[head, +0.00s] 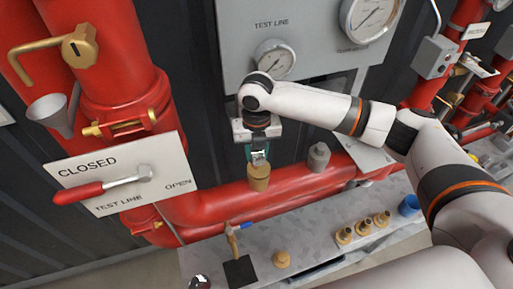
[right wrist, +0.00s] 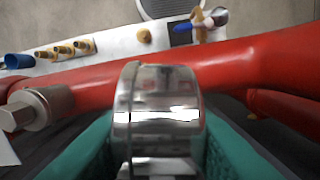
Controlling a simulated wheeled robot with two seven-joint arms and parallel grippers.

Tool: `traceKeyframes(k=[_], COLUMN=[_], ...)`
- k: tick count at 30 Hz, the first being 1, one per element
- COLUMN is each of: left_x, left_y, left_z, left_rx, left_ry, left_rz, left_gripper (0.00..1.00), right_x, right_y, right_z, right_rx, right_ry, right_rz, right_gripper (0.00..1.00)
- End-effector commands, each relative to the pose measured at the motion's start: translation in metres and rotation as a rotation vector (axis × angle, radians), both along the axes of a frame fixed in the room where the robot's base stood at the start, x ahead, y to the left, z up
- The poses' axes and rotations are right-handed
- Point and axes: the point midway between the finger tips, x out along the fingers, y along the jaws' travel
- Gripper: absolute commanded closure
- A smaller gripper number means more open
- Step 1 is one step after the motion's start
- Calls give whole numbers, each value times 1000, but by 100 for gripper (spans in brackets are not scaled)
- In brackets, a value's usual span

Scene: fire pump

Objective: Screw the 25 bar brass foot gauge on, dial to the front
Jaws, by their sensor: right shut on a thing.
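My right gripper (head: 258,157) points down over the red pipe and is shut on a small chrome-cased gauge (right wrist: 160,105). In the right wrist view the teal fingers stand on either side of its shiny round case. Its dial face, foot and markings cannot be seen. Directly below the fingers in the head view, a tan brass fitting (head: 258,179) stands on top of the red pipe (head: 230,208). I cannot tell whether the gauge touches this fitting. My left gripper is not in view.
A grey plug (head: 319,156) stands on the pipe to the right. The bench (head: 312,232) below holds several brass fittings (head: 364,226), a blue cup (head: 408,206) and a black pad (head: 239,271). A CLOSED/OPEN plate (head: 120,172) with a red-handled lever is at left; a gauge panel (head: 238,70) stands behind.

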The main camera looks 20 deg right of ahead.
Motion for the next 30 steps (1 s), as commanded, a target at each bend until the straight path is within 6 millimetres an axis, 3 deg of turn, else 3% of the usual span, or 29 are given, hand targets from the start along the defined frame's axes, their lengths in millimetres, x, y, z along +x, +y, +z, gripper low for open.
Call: traceKeyframes(k=[30], left_x=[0], left_y=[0], left_z=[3], left_rx=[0], left_ry=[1], left_rz=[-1], left_gripper=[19], right_x=[1], right_y=[0], right_z=[-7], right_rx=[1], right_ry=[-3], right_rz=[1], right_gripper=[99])
